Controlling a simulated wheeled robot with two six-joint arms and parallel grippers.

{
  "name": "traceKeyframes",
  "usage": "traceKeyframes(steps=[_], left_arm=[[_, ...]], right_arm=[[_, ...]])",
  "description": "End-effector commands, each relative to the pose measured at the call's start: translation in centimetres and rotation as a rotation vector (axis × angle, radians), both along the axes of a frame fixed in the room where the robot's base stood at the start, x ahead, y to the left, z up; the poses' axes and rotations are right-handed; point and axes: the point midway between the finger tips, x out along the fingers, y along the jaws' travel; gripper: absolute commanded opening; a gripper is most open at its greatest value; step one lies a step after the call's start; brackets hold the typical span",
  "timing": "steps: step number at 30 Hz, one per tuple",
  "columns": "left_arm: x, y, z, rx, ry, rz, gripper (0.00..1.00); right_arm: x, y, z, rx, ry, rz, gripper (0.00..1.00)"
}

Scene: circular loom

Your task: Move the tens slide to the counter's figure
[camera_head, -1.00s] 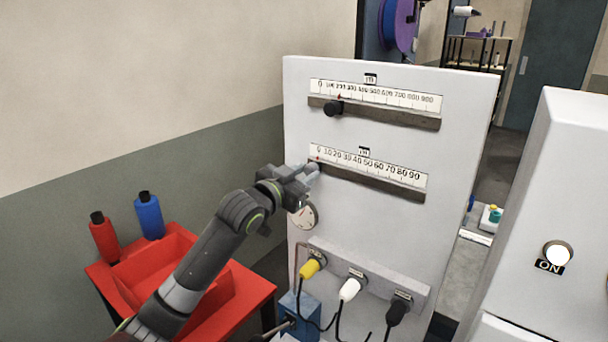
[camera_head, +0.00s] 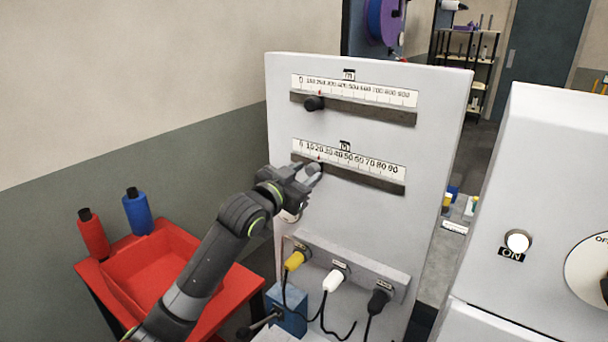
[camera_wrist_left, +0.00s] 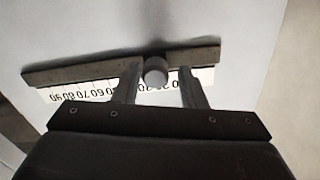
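The tens slide is the lower one on the white panel (camera_head: 350,220): a dark rail (camera_head: 370,181) under a scale from 0 to 90. Its red pointer (camera_head: 319,158) stands near the 20 mark. In the left wrist view the slide's round knob (camera_wrist_left: 156,72) is between the two fingers of my left gripper (camera_wrist_left: 159,85), with a visible gap on each side. In the head view the left gripper (camera_head: 313,174) is at the lower rail's left part and hides most of the knob. My right gripper is not in view. No counter figure is readable.
The upper slide has a black knob (camera_head: 314,103) near its left end. A round dial (camera_head: 290,215) is mostly hidden behind my left gripper. Yellow (camera_head: 294,261), white (camera_head: 333,280) and black plugs sit below. A red tray table (camera_head: 165,275) stands left.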

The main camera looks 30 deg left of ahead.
Motion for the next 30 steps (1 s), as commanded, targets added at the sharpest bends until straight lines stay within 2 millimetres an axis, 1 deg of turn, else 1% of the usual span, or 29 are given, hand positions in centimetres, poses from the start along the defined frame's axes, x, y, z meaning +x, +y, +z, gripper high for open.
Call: traceKeyframes(steps=[1,2,6,11,14,17,20,24,30], left_arm=[[0.0,0.0,0.0,0.0,0.0,0.0,0.44],[0.0,0.0,0.0,0.0,0.0,0.0,0.48],[0.0,0.0,0.0,0.0,0.0,0.0,0.48],[-0.1,0.0,0.0,0.0,0.0,0.0,0.48],[-0.6,0.1,-0.1,0.001,0.001,0.001,0.48],[-1.7,0.3,-0.2,0.004,0.0,0.001,0.48],[-3.3,0.5,-0.3,0.006,0.0,0.0,0.48],[-5.9,0.8,-0.3,0.007,0.0,0.0,0.48],[-9.4,1.3,-0.2,0.009,0.0,0.0,0.48]], right_arm=[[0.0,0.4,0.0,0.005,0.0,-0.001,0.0],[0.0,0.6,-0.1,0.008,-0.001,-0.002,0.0],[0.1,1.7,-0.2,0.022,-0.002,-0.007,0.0],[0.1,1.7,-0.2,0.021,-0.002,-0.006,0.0],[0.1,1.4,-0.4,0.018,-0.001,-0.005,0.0],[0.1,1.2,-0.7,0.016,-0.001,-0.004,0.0],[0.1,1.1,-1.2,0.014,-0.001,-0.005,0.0],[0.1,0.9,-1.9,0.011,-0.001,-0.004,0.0],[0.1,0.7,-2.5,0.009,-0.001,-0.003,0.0]])
